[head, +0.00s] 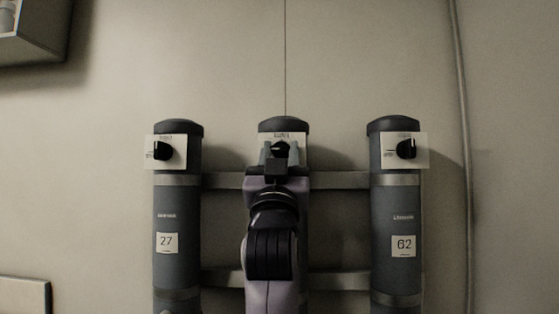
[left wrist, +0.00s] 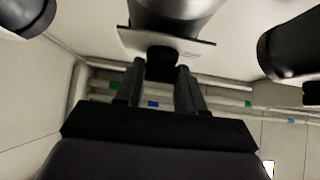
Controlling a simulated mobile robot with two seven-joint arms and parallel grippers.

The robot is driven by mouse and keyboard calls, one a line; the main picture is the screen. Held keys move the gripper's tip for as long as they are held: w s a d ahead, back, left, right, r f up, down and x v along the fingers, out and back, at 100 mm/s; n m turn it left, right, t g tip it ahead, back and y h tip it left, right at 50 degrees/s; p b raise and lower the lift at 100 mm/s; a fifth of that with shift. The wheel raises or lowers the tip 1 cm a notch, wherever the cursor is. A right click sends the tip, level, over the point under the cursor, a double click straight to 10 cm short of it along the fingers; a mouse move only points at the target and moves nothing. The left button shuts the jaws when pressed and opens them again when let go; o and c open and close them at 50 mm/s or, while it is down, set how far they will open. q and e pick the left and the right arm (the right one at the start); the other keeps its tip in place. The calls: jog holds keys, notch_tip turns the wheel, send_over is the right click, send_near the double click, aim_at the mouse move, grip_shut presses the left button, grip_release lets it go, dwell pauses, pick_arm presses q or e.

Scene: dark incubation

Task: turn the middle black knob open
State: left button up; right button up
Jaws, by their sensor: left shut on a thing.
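Three dark grey cylinders stand in a row at the wall in the head view, each with a white plate and a black knob near its top. The middle black knob (head: 281,148) is partly covered by my left gripper (head: 280,155). In the left wrist view the same knob (left wrist: 163,62) sits below its plate, between the two fingertips of my left gripper (left wrist: 161,72), which is shut on it. The left knob (head: 162,151) and right knob (head: 406,149) stand free. My arm hides most of the middle cylinder. My right gripper is not in view.
The left cylinder (head: 178,270), labelled 27, and the right cylinder (head: 397,275), labelled 62, flank my arm. Metal rails (head: 340,181) run across behind them. A cable (head: 461,100) runs down the wall at right. A box (head: 35,30) hangs at upper left.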

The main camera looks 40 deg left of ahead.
pick_arm(q)
jog(key=shift+n+g+y, duration=0.3)
jog(key=shift+n+y, duration=0.1)
jog(key=shift+n, duration=0.1)
jog(key=o, duration=1)
jog(key=shift+o, duration=0.2)
jog(key=shift+f, duration=0.1)
jog(key=b+v, duration=0.2)
jog(key=v, duration=0.5)
